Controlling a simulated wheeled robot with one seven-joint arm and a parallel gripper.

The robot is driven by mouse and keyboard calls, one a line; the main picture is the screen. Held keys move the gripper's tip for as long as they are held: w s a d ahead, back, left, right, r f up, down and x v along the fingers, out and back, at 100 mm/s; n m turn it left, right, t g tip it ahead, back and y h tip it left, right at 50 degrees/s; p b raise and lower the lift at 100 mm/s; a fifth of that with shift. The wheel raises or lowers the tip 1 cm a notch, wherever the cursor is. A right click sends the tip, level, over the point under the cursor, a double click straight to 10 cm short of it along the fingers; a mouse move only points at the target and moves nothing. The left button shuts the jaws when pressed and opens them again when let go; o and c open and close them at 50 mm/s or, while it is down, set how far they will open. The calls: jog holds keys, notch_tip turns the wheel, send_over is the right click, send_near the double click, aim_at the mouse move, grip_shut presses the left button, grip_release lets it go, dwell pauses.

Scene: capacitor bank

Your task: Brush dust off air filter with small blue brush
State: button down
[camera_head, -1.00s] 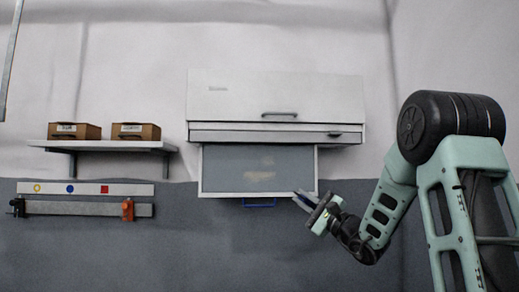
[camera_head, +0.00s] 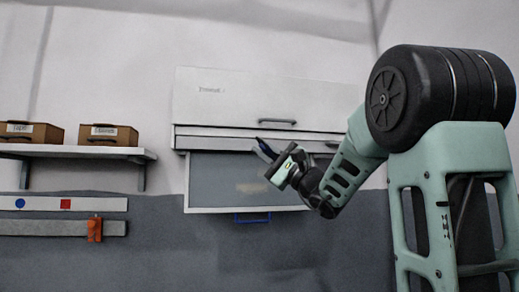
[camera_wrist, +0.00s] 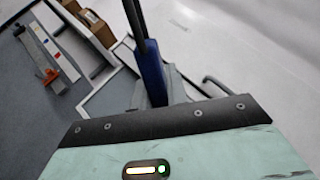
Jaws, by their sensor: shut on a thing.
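The air filter (camera_head: 217,180) is a grey panel in a pale frame. It hangs below the white wall unit, with a blue handle (camera_head: 252,218) at its bottom edge. A pale beige dust patch (camera_head: 251,188) lies near its middle. My gripper (camera_head: 272,158) is shut on the small blue brush (camera_head: 263,149), in front of the filter's upper right part. The brush points up and left. In the wrist view the blue brush (camera_wrist: 151,72) stands up between the jaws. Whether it touches the filter cannot be told.
The white unit (camera_head: 245,100) above has a dark handle (camera_head: 277,121). At left, a shelf (camera_head: 110,152) bears two brown boxes (camera_head: 109,134). Below are a marked strip (camera_head: 95,204) and a rail with an orange clamp (camera_head: 95,230). The wall below the filter is clear.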

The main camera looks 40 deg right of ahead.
jog(key=w+d+p, duration=0.1)
jog(key=w+d, duration=0.4)
jog(key=w, duration=0.3)
dwell(0.6)
jog(key=shift+w+d, duration=0.1)
jog(key=shift+w, duration=0.15)
dwell(0.5)
jog(key=shift+f, duration=0.1)
jog(key=shift+a+f+b, duration=0.25)
jog(key=shift+f+b, duration=0.15)
jog(key=shift+b, duration=0.75)
jog(key=shift+w+a, duration=0.1)
jog(key=shift+w, duration=0.05)
